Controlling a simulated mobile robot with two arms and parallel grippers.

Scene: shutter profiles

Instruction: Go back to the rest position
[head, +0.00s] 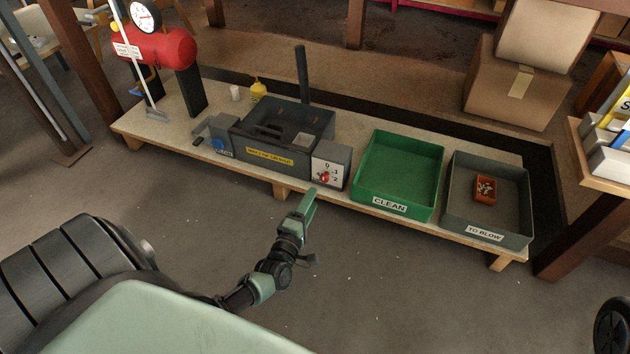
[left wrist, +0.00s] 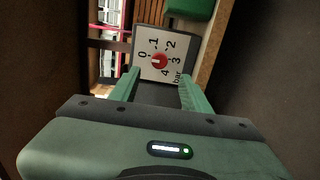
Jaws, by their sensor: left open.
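My left gripper (head: 309,200) is held out in front of the low bench, just before the white dial panel with its red knob (head: 325,177). In the left wrist view the two green fingers of my left gripper (left wrist: 158,88) are apart with nothing between them. The dial panel (left wrist: 166,47) shows beyond the fingertips, with its red knob at the middle of the numbers. Whether the fingers touch the panel cannot be told. My right gripper does not show.
The bench (head: 270,172) bears a dark grey machine (head: 265,157), a green CLEAN bin (head: 366,188) and a grey TO BLOW bin (head: 451,207) holding a small orange box (head: 485,188). A red tank (head: 165,47) stands at the left end. Floor before the bench is clear.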

